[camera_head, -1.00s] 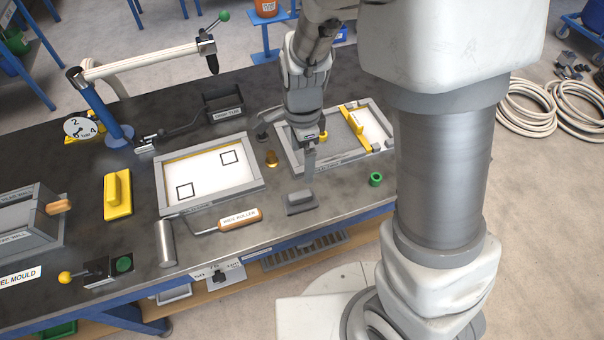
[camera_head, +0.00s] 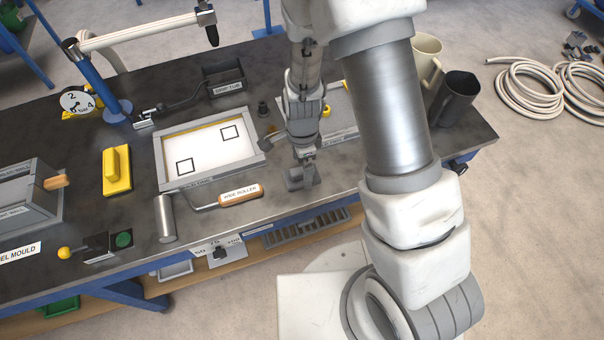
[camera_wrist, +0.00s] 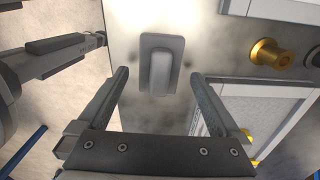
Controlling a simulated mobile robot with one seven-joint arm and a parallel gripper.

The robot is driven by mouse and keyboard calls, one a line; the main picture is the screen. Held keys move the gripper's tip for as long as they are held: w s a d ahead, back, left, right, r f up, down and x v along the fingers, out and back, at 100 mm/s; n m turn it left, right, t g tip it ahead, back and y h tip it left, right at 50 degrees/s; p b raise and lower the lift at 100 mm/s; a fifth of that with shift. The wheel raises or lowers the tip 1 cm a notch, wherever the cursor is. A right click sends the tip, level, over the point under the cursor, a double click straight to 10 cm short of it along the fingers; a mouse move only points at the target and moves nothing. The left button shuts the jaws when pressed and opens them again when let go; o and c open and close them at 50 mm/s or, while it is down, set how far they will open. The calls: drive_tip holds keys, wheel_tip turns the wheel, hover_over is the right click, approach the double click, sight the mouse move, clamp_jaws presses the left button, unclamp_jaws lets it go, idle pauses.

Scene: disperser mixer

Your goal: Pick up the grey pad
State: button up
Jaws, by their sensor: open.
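The grey pad (camera_head: 296,181) lies on the dark bench top near its front edge, right of the wide roller. In the wrist view the grey pad (camera_wrist: 161,62) is a flat rounded block with a raised grip on it. My gripper (camera_head: 302,176) hangs down over the pad and partly hides it in the head view. In the wrist view my gripper (camera_wrist: 160,80) is open, with one finger on each side of the pad's line. The pad's grip lies between and just beyond the fingertips. Nothing is held.
A framed white panel (camera_head: 208,150) lies left of my gripper. Another framed panel (camera_head: 337,132) is behind my arm. Two dark and pale jugs, including the dark jug (camera_head: 457,98), stand at the right.

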drive_tip(key=shift+f, duration=1.1)
drive_tip(key=c, duration=1.3)
